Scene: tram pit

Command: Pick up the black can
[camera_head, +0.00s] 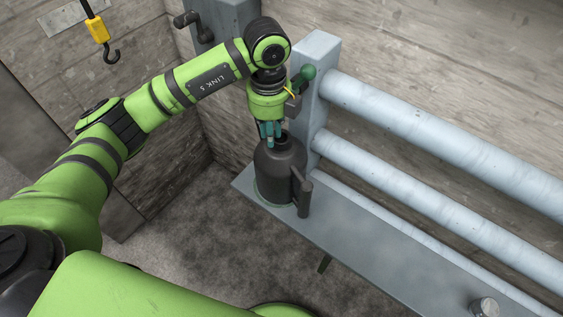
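The black can (277,175) stands upright near the left end of a grey bench (375,240). It has a narrow neck at the top and a dark handle or spout on its right side. My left gripper (269,140) points down with its teal fingers at the can's neck, at the left of its top. The fingers overlap the neck in the picture, and I cannot tell whether they touch it or how far apart they are. My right gripper is not in view.
Thick pale pipes (400,115) run along the wall behind the bench, joined to a grey post (314,75) close behind the can. A small metal cylinder (486,307) stands at the bench's right end. The bench's middle is clear.

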